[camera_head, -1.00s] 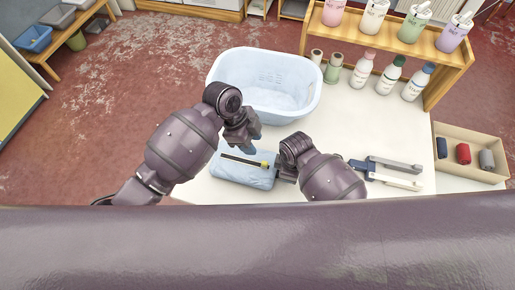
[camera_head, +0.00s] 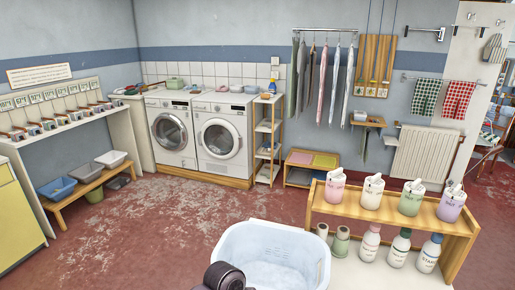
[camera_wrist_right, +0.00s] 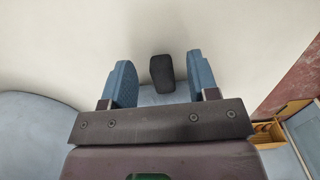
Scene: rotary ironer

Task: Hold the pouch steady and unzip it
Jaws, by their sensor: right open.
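In the right wrist view my right gripper (camera_wrist_right: 158,68) is open, its two blue fingers spread apart. A small dark block (camera_wrist_right: 162,73) shows between the fingers; I cannot tell what it is or whether it is touched. A pale blue rounded surface (camera_wrist_right: 35,130) lies at the lower left of that view and may be the pouch, but too little shows to be sure. The pouch and its zipper are not visible in the head view. My left gripper is out of view; only a dark part of my arm shows at the bottom edge.
A pale blue tub (camera_head: 272,255) stands at the bottom of the head view. A wooden shelf (camera_head: 390,210) with several bottles stands at its right. In the right wrist view a pale tabletop (camera_wrist_right: 230,40) surrounds the fingers, with a wooden box (camera_wrist_right: 285,122) at right.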

